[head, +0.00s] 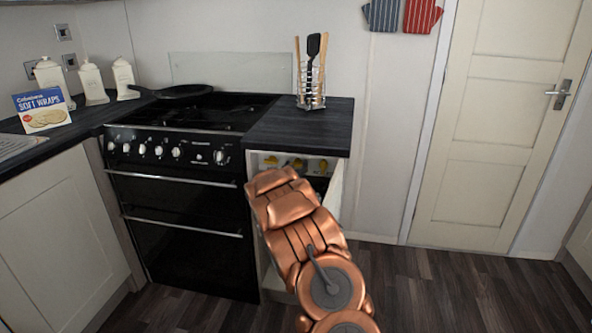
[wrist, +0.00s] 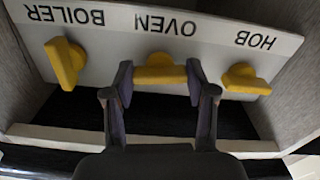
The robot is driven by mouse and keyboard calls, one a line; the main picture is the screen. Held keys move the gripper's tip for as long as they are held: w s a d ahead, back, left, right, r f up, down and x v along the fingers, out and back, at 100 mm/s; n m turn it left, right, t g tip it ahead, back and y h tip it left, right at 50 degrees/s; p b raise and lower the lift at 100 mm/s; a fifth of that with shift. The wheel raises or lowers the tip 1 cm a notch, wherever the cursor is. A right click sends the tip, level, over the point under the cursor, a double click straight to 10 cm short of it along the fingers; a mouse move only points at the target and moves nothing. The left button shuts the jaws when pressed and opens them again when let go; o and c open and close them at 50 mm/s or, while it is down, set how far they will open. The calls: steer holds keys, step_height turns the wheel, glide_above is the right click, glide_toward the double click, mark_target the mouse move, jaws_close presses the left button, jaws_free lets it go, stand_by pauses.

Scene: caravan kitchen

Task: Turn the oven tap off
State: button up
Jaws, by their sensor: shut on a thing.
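The oven tap (wrist: 160,70) is the middle one of three yellow taps in the wrist view, beside the upside-down label OVEN. Its handle lies across the picture, roughly level. My gripper (wrist: 160,84) is shut on it, with one finger at each end of the handle. In the head view the oven tap (head: 297,163) shows in the open cupboard right of the cooker. My copper-coloured arm reaches there and hides the gripper.
The boiler tap (wrist: 65,63), turned nearly upright in the picture, is on the left; the hob tap (wrist: 244,79), lying roughly level, is on the right. Cupboard walls flank the panel. The cupboard door (head: 336,192) stands open on the right. The floor (head: 450,285) to the right is clear.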

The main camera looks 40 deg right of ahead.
steer(key=shift+m+b, duration=0.6)
steer(key=shift+m, duration=0.5)
steer(key=o, duration=1.2)
steer(key=shift+c, duration=0.2)
steer(key=shift+a, duration=0.1)
steer(key=v, duration=1.2)
